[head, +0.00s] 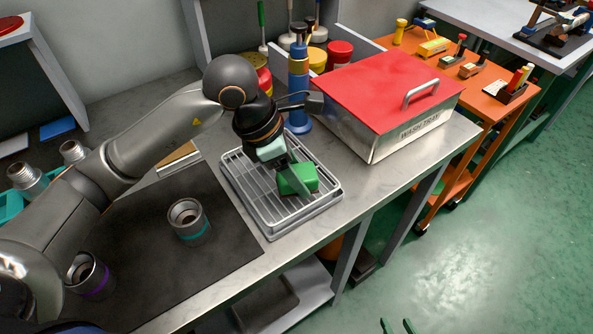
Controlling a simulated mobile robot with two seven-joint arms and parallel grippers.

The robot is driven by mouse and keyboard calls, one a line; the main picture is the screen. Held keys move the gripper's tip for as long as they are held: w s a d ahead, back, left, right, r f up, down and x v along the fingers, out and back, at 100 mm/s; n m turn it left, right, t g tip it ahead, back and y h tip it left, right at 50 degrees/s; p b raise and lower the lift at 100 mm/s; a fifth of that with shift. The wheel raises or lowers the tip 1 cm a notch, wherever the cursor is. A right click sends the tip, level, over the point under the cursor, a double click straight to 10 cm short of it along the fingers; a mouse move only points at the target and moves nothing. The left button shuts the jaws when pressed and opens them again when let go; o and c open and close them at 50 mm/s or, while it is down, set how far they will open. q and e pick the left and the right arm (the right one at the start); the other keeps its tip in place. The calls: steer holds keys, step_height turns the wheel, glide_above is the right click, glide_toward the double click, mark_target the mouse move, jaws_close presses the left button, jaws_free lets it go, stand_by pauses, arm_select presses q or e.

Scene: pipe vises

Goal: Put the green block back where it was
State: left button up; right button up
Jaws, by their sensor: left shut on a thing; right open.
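The green block (305,178) is at the grey rack tray (262,222) on the steel bench. My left gripper (290,178) reaches down from above and is shut on the green block. The block is over the right part of the tray's slats; I cannot tell whether it touches them. Part of the block is hidden behind the gripper's finger. My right gripper (397,326) shows only as two fingertips at the bottom edge, apart and empty, in front of the green floor.
A wash tray box (370,140) with a red lid stands right of the rack. A blue pump bottle (299,85) stands behind it. Two pipe fittings, one teal-ringed (188,222) and one purple-ringed (90,276), stand on the dark mat (225,265). An orange cart (480,115) is beyond.

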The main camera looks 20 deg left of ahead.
arm_select(q)
steer(key=o, duration=1.3)
steer(key=shift+r+p, duration=0.4)
steer(key=shift+r, duration=0.05)
steer(key=v, duration=1.1)
steer(key=shift+a+r+p, duration=0.2)
steer(key=shift+r+p, duration=0.05)
steer(key=shift+p, duration=0.1)
